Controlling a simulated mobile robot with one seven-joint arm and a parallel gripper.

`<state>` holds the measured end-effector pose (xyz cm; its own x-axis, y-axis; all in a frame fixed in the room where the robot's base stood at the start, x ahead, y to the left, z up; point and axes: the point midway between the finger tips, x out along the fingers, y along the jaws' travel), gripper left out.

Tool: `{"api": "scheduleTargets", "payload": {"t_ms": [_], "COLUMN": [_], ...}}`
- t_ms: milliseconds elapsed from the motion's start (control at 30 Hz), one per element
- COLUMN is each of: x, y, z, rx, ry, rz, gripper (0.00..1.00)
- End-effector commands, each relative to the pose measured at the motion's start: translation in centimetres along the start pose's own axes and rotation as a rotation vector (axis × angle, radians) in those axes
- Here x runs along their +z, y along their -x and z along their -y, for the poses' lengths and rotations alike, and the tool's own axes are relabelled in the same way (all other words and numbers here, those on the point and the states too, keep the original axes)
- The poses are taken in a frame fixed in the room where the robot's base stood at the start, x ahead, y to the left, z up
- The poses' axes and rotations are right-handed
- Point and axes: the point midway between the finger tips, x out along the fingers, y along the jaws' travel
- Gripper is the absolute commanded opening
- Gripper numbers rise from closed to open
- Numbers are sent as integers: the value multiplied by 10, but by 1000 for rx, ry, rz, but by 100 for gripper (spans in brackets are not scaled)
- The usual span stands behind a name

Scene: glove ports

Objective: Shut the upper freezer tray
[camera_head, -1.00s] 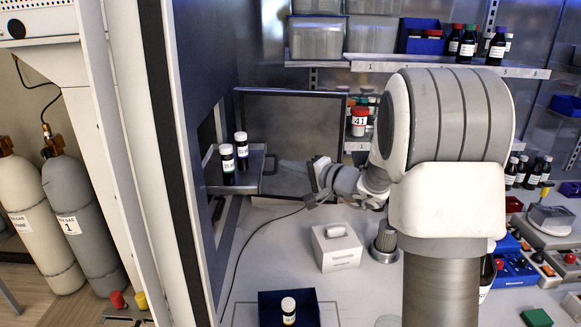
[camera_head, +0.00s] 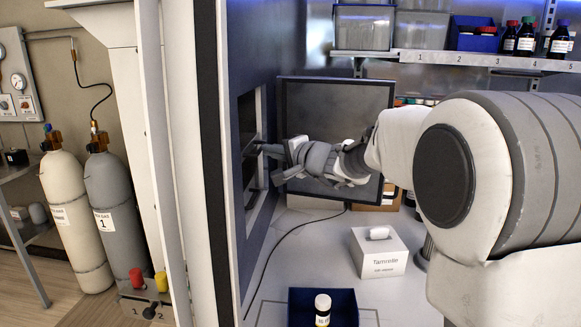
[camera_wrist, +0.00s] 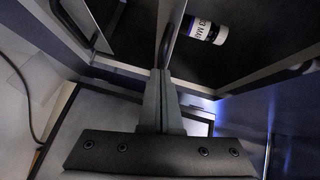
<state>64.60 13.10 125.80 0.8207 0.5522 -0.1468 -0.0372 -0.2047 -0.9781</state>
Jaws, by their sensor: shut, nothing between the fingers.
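The upper freezer tray (camera_head: 252,148) sits inside the opening in the dark blue wall at left, with only its front edge showing. My gripper (camera_head: 264,149) is shut and empty, its fingertips at the tray's front. In the wrist view my closed fingers (camera_wrist: 160,75) point at a thin tray edge and a curved dark handle (camera_wrist: 166,42); I cannot tell whether they touch. A vial with a white label (camera_wrist: 206,28) shows behind that edge, in the tray. The freezer door (camera_head: 335,125) stands open behind my gripper.
A white tissue box (camera_head: 378,252) and a blue bin holding a vial (camera_head: 323,310) stand on the bench below. A dark cable (camera_head: 295,225) runs across the bench. A shelf (camera_head: 440,58) with bottles and bins lies behind my arm.

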Motion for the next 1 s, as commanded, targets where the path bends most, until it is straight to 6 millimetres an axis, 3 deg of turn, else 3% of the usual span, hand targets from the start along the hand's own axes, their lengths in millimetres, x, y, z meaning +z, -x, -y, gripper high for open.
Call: {"api": "scheduleTargets", "payload": {"t_ms": [300,1000], "x": [16,17], "y": [-16,-17], "z": [4,7], "rx": [0,-1], "ry": [1,1], "rz": [-1,7], "gripper": [0,0]}}
